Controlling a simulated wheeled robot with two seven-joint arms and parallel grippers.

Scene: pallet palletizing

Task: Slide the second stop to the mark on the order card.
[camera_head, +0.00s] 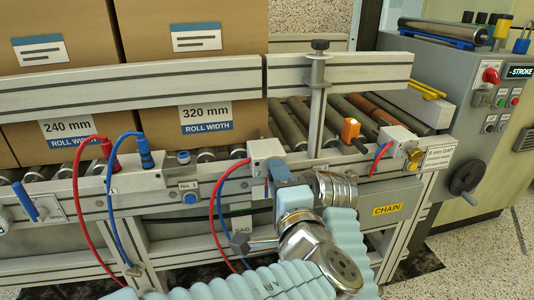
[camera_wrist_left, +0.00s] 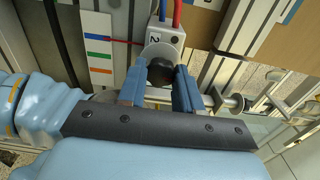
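The second stop is a white block marked 2 (camera_wrist_left: 165,45) with a red and a blue hose. In the head view it is the white block (camera_head: 265,150) on the front rail. My left gripper (camera_head: 285,178) is at this block and partly hides it. In the wrist view its two blue fingers (camera_wrist_left: 160,88) stand on both sides of a dark round knob (camera_wrist_left: 160,72), with no visible gap. A white card with blue, green and orange marks (camera_wrist_left: 97,47) is left of the block. My right gripper is out of view.
Cartons labelled 240 mm (camera_head: 68,128) and 320 mm (camera_head: 207,117) stand on the rollers behind the rail. Hoses loop in front of the conveyor. Another white block (camera_head: 397,140) and a control cabinet (camera_head: 480,130) are to the right.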

